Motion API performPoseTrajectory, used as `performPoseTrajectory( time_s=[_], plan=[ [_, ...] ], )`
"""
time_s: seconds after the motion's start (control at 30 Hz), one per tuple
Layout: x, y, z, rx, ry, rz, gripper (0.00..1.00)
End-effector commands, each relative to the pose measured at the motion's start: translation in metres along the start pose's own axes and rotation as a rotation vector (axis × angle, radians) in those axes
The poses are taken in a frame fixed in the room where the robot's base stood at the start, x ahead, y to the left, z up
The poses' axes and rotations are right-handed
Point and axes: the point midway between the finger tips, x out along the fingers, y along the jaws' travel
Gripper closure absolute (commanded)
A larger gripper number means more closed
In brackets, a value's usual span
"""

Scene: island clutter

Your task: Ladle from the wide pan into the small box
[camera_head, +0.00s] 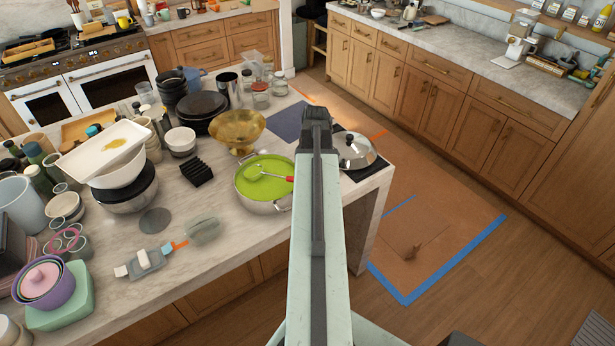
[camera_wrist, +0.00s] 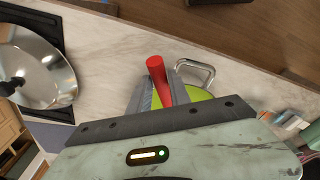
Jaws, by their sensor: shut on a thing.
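The wide pan (camera_head: 245,201) stands near the island's edge, filled with something bright green. The green ladle (camera_head: 254,172) lies over the filling, its red handle (camera_head: 282,177) running right toward my arm. In the wrist view my gripper (camera_wrist: 165,92) is shut on this red handle (camera_wrist: 157,68), with the pan's metal side grip (camera_wrist: 208,73) just beyond. My arm hides the fingertips in the head view. A small greyish-green box (camera_head: 203,231) sits left of the pan near the front edge; it looks like the small box, but I cannot see inside it.
A lidded steel pan (camera_head: 354,150) stands right of my arm. Bare counter lies between pan and box.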

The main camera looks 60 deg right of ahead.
Motion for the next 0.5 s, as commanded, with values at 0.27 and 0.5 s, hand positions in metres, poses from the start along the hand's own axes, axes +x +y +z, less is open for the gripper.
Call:
performPoseTrajectory(
  time_s=[0.27,0.5],
  plan=[
    [-0.002,0.0,0.0,0.0,0.0,0.0,1.0],
    [-0.019,0.0,0.006,0.002,0.0,0.0,1.0]
  ],
)
